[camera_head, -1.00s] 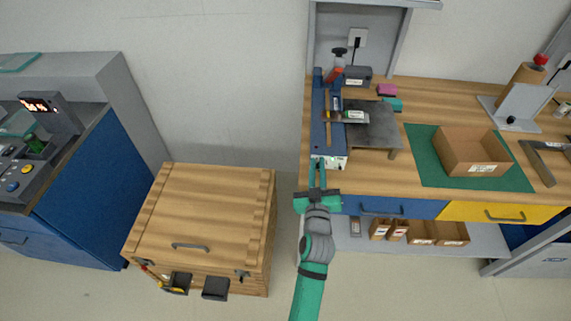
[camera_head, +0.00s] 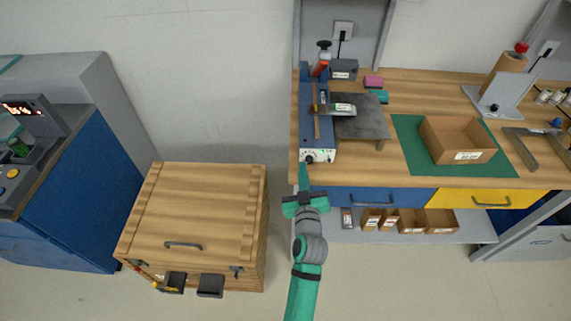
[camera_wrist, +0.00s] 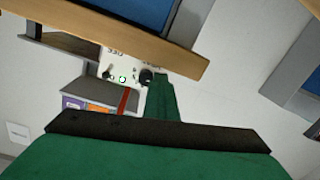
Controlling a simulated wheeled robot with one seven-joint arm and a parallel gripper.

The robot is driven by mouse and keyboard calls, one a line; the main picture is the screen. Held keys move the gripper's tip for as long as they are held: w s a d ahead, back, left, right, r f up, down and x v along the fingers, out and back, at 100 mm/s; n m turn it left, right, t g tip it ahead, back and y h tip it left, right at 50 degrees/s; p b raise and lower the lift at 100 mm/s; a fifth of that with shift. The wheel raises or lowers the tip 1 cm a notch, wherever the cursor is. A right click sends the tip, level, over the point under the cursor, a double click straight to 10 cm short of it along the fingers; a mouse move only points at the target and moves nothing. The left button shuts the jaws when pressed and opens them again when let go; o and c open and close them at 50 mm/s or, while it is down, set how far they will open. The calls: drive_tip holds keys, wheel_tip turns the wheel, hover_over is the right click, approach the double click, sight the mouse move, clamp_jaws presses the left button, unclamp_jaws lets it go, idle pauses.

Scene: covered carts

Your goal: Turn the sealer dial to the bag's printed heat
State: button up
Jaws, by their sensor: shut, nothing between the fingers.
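The sealer (camera_head: 304,105) is a long blue machine at the left end of the wooden bench, with a white control panel (camera_head: 323,155) on its front end. The black dial (camera_head: 309,160) is low on that panel. The wrist view shows the dial (camera_wrist: 146,76) and a small green-ringed spot (camera_wrist: 122,79) to its left. A silvery bag (camera_head: 322,109) with a white label lies across the sealer; its print is too small to read. My green gripper (camera_head: 304,167) is shut and empty, its tips close to the dial. In the wrist view the fingers (camera_wrist: 160,82) show just right of the dial; contact is unclear.
A dark plate (camera_head: 360,125) adjoins the sealer on the right. An open cardboard box (camera_head: 440,151) stands on a green mat (camera_head: 507,170). Blue and yellow drawers (camera_head: 490,199) front the bench. A wooden crate (camera_head: 205,205) stands on the floor at left.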

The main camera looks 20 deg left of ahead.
drive_tip(key=shift+o, duration=0.2)
drive_tip(key=shift+d+r+h, duration=0.25)
drive_tip(key=shift+d+h, duration=0.15)
drive_tip(key=shift+d, duration=0.35)
drive_tip(key=shift+o, duration=0.4)
drive_tip(key=shift+s, duration=0.3)
drive_tip(key=o, duration=0.5)
drive_tip(key=shift+s+r, duration=0.1)
drive_tip(key=shift+s, duration=0.15)
drive_tip(key=shift+c, duration=0.2)
drive_tip(key=a+v, duration=0.1)
drive_tip(key=v, duration=0.9)
drive_tip(key=shift+s+f, duration=0.15)
drive_tip(key=shift+f, duration=0.15)
drive_tip(key=shift+a, duration=0.15)
drive_tip(key=v, duration=1)
drive_tip(key=shift+s+f, duration=0.15)
drive_tip(key=shift+s, duration=0.2)
